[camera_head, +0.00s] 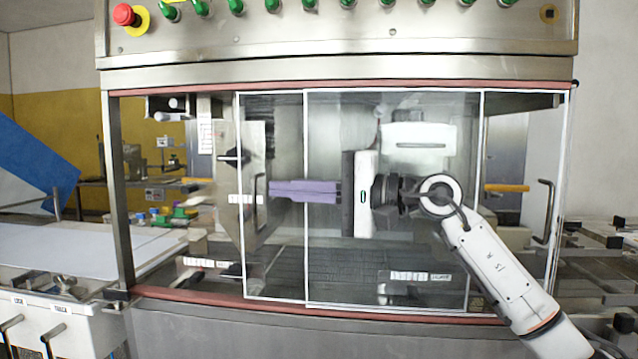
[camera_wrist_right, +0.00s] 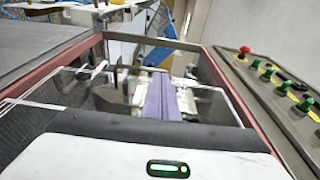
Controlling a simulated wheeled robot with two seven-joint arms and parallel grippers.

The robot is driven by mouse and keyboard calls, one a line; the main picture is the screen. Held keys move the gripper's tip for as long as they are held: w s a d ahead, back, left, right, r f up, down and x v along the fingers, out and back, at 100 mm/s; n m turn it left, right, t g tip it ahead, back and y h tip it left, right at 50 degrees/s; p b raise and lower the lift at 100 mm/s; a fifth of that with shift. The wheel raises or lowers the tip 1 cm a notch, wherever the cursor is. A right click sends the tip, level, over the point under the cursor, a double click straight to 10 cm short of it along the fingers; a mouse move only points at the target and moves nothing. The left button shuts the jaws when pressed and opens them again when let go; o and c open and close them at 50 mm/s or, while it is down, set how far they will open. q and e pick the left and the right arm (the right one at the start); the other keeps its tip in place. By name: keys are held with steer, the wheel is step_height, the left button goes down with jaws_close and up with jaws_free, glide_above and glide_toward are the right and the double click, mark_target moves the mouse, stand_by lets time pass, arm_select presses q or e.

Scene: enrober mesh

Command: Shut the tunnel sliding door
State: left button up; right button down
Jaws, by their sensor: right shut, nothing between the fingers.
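The tunnel sliding door is made of clear panes with thin white edges. One pane's left edge (camera_head: 240,130) stands well right of the tunnel's left post, and another white edge (camera_head: 305,130) stands further right. The stretch by the left post looks uncovered. A dark bar handle (camera_head: 545,210) is at the far right. My right gripper (camera_head: 270,188) reaches in from the right, its purple fingers pointing left, shut and empty. The fingers also show in the right wrist view (camera_wrist_right: 162,100). I cannot tell whether they touch a pane. My left gripper is not in view.
A panel with a red emergency button (camera_head: 124,15) and green knobs runs along the top of the machine. A steel post (camera_head: 118,190) bounds the tunnel at left. A white-topped table (camera_head: 60,250) stands at left, and metal rails are at right.

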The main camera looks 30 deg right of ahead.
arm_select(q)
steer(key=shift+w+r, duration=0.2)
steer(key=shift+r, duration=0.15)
arm_select(e)
steer(key=x, duration=0.2)
steer(key=shift+w+a, duration=0.2)
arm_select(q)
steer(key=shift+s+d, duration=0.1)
